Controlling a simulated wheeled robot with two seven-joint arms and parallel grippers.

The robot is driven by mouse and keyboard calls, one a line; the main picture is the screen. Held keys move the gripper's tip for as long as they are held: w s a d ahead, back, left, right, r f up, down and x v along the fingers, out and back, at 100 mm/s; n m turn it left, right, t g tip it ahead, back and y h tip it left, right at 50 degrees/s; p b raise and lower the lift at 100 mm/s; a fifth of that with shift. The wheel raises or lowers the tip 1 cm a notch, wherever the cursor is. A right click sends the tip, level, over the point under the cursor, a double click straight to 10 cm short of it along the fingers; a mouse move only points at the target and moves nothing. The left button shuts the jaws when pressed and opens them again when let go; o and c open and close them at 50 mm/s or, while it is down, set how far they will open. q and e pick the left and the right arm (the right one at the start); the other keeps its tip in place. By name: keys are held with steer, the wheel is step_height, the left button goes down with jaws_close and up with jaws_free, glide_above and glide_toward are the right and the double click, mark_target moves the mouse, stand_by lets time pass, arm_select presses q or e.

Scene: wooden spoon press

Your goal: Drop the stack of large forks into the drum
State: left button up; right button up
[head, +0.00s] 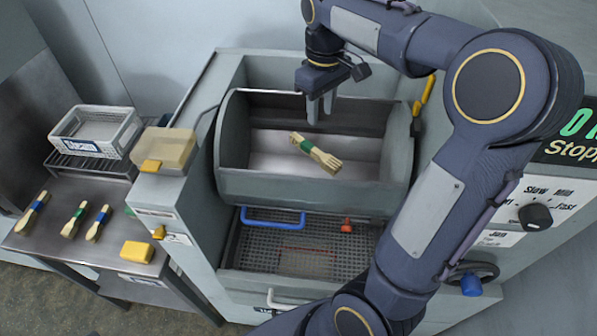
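A stack of wooden forks (316,152) with a green band shows within the opening of the grey drum (300,190). It lies at a slant, with its tined end at lower right overlapping the drum's front rim in the picture. I cannot tell whether it rests in the drum or is in the air. My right gripper (320,110) is above the back of the drum opening, pointing down. Its fingers are apart with nothing between them, and the stack is clear of them. My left gripper is out of view.
On the metal side table (60,255) lie several banded wooden bundles (75,220) and a yellow block (137,251). A white crate (95,130) stands behind them. Under the drum is a mesh tray with a blue handle (272,217). A control panel (535,215) is at right.

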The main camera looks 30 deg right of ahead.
steer(key=shift+o, duration=0.2)
step_height(320, 180, up, 8)
stand_by(0.5)
steer(key=shift+f, duration=0.1)
steer(key=s+a+f+m+t+y, duration=0.3)
steer(key=s+a+f+m+t, duration=0.1)
steer(key=s+a+f, duration=1)
steer(key=s+f+t+b, duration=0.1)
steer(key=s, duration=0.2)
steer(key=shift+s+t+y, duration=0.3)
steer(key=shift+s+y, duration=0.05)
steer(key=shift+y, duration=0.05)
